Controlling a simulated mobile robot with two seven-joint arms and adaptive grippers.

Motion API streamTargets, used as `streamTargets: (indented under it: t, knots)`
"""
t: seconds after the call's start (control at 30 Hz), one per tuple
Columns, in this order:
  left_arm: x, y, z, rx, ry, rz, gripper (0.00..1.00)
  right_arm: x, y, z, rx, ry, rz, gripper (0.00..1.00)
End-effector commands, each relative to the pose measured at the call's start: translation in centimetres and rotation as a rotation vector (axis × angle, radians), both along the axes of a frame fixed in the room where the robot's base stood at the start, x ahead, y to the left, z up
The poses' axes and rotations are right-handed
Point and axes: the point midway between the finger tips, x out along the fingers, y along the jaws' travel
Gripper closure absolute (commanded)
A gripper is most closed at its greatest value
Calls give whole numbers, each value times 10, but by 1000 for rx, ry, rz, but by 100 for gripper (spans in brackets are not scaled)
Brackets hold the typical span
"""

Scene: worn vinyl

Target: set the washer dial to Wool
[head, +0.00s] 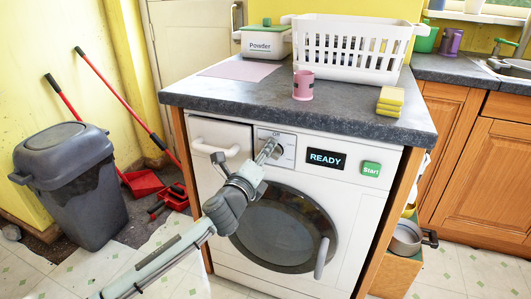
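The white washer (232,255) stands under the dark grey counter, with a round dark door (285,235) at its front. The dial panel (290,138) is at its upper left, with a small label at the top that seems to read "Off"; the other labels are too small or covered. My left gripper (267,150) is at the dial, its fingertips over or against the knob, which they largely hide. I cannot tell whether the fingers are closed on it, nor where the dial points. The display (326,160) reads "READY", beside a green "Start" button (371,169). My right gripper is not in view.
On the counter (345,112) are a pink mug (303,86), yellow sponges (390,101), a white basket (350,50) and a powder box (265,43). A drawer handle (216,148) juts out left of the dial. A grey bin (72,185) stands on the floor at left.

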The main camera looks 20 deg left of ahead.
Motion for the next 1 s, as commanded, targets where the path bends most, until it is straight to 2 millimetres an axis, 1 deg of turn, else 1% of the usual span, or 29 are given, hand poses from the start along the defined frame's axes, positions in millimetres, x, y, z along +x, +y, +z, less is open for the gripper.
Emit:
streamTargets:
  t: [0.13, 0.23, 0.37, 0.5, 0.7, 0.83, 1.0]
  knots:
    - [-2, 0, -1, 1, 1, 0, 67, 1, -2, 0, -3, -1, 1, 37]
    - [-10, 0, -2, 1, 2, -1, 67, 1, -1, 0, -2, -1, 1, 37]
    - [-32, 0, -2, 0, 4, -2, 67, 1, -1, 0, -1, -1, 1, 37]
    - [-64, 1, -2, -1, 4, -2, 67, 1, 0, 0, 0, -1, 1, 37]
    - [-101, 3, -2, 0, 3, -1, 67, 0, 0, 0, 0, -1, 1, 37]
    - [-114, 4, -1, 0, 2, 0, 67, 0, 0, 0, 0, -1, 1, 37]
    - [-120, 4, 0, 0, 0, 0, 67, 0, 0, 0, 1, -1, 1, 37]
